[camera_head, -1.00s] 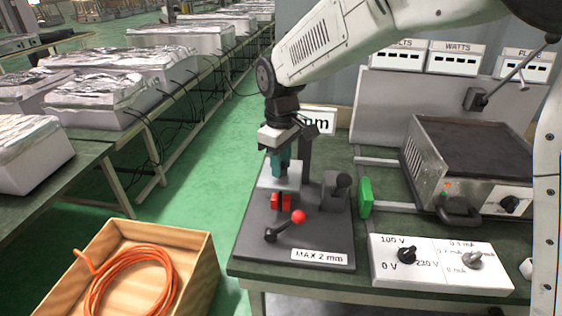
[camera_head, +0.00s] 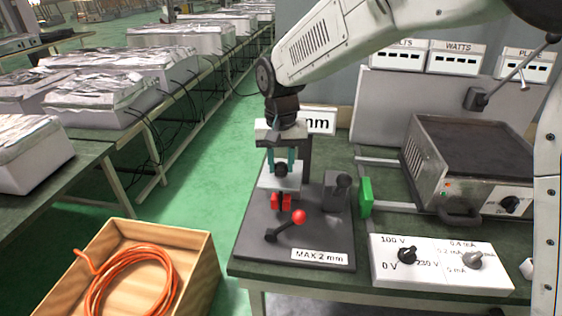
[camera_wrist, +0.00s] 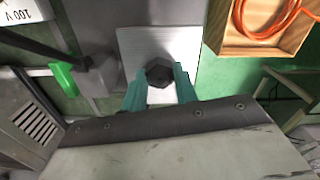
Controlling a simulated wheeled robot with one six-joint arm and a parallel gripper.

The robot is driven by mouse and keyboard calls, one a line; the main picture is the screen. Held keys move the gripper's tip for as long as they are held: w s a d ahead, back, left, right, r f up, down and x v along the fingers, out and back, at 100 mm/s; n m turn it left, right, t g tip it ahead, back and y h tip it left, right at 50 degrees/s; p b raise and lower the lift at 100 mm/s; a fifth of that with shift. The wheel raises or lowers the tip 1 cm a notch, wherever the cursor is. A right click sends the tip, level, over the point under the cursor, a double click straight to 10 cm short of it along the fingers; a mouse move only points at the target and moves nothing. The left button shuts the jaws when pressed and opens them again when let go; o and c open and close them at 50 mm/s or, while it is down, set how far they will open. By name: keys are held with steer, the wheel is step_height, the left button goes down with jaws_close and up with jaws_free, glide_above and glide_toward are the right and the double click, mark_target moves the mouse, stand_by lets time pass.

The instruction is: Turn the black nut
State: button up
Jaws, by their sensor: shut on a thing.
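The black nut (camera_wrist: 159,74) is hexagonal and sits on top of a pale metal block in the wrist view. It also shows in the head view (camera_head: 281,170) as a dark round shape between the fingers. My gripper (camera_wrist: 160,80) has teal fingers, one on each side of the nut, and is shut on it. In the head view my gripper (camera_head: 281,164) points straight down over the pale block (camera_head: 266,178) of the dark grey fixture (camera_head: 250,240). The nut's underside is hidden.
Red jaws (camera_head: 281,202) and a red-knobbed lever (camera_head: 299,216) are on the fixture below. A green block (camera_head: 365,197) and a box with dials (camera_head: 440,285) stand to the right. A wooden crate (camera_head: 205,270) with orange cable (camera_head: 150,275) is at lower left.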

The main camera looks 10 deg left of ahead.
mark_target(281, 166)
steer(key=m, duration=0.4)
steer(key=shift+r, duration=0.1)
steer(key=shift+m, duration=1.9)
steer(key=o, duration=1)
step_height(281, 166, up, 8)
steer(key=shift+f, duration=0.1)
